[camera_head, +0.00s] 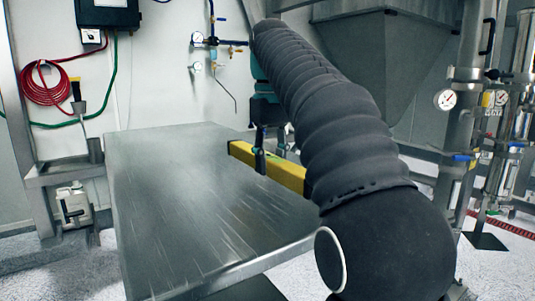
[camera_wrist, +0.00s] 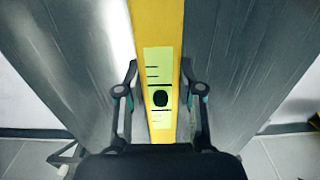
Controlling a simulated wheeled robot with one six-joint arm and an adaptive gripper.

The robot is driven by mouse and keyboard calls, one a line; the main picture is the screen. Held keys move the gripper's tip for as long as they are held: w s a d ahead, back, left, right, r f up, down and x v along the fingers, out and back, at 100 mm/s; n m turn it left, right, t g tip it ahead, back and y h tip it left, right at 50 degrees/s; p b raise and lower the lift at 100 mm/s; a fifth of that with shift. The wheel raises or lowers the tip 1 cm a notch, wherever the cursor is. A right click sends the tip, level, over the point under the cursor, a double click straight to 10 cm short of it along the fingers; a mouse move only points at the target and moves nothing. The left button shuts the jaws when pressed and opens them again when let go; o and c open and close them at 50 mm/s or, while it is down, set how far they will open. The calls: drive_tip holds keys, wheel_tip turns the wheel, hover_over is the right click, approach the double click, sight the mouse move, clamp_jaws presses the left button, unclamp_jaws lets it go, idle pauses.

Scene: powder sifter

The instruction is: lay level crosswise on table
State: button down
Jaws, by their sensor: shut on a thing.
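The yellow level (camera_head: 240,151) is at the right side of the grey metal table (camera_head: 185,205) in the head view. My gripper (camera_head: 271,150) is shut on the level near its middle, from above. In the wrist view the level (camera_wrist: 158,22) runs top to bottom between the fingers of my gripper (camera_wrist: 159,85), with a pale vial window and dark marks facing up. The table (camera_wrist: 75,60) shows on both sides of it. I cannot tell whether the level touches the tabletop. My arm hides the level's right end in the head view.
The left and front of the tabletop are bare. A grey hopper (camera_head: 385,60) stands behind my arm, with pipes and a gauge (camera_head: 446,100) at right. A red hose coil (camera_head: 48,82) hangs on the left wall above a small side shelf (camera_head: 70,174).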

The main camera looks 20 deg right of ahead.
drive_tip(key=b, duration=0.1)
hover_over(271, 207)
wheel_tip(271, 207, down, 5)
drive_tip(key=shift+f, duration=0.15)
drive_tip(key=shift+f+b, duration=0.55)
drive_tip(key=shift+f+b, duration=0.3)
drive_tip(key=shift+f, duration=0.2)
idle(0.3)
drive_tip(key=c, duration=0.7)
unclamp_jaws()
drive_tip(key=shift+o, duration=0.2)
